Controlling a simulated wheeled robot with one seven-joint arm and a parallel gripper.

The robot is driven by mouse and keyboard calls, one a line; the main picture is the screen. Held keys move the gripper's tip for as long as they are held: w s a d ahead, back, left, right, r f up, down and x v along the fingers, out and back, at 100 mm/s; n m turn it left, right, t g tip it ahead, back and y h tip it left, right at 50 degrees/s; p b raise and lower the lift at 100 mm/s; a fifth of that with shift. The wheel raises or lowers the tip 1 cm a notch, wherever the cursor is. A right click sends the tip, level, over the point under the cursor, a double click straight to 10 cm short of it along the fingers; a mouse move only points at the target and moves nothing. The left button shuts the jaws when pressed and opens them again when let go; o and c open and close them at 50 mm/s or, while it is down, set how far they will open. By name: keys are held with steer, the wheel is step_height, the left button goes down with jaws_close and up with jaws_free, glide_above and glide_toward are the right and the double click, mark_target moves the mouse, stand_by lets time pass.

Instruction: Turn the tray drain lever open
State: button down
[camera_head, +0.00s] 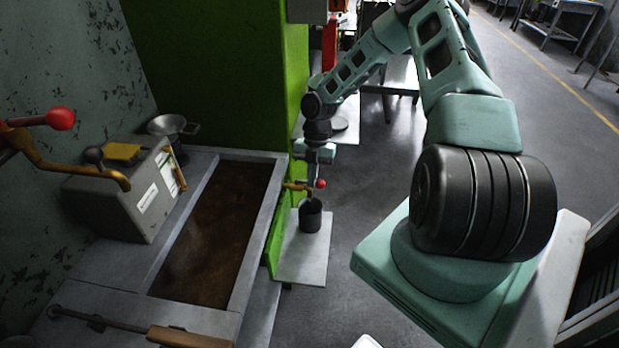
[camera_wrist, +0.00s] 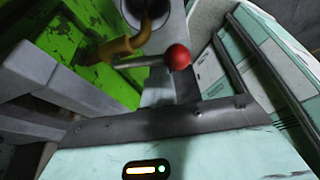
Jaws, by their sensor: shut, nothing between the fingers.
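The tray drain lever is a thin rod with a red ball knob (camera_head: 320,184) on a brass drain valve (camera_head: 295,186) at the right side of the quench tray (camera_head: 270,215). In the wrist view the red knob (camera_wrist: 177,57) stands out in front of my fingers, with the rod running left to the brass spout (camera_wrist: 125,46). My gripper (camera_head: 313,186) points down right beside the lever, shut and empty.
A dark cup (camera_head: 310,218) stands under the spout on a small grey shelf (camera_head: 302,262). A green press wall (camera_head: 215,70) rises behind. Open floor lies right of the shelf.

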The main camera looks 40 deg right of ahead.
steer(key=shift+w+d, duration=0.1)
steer(key=shift+d, duration=0.25)
stand_by(0.6)
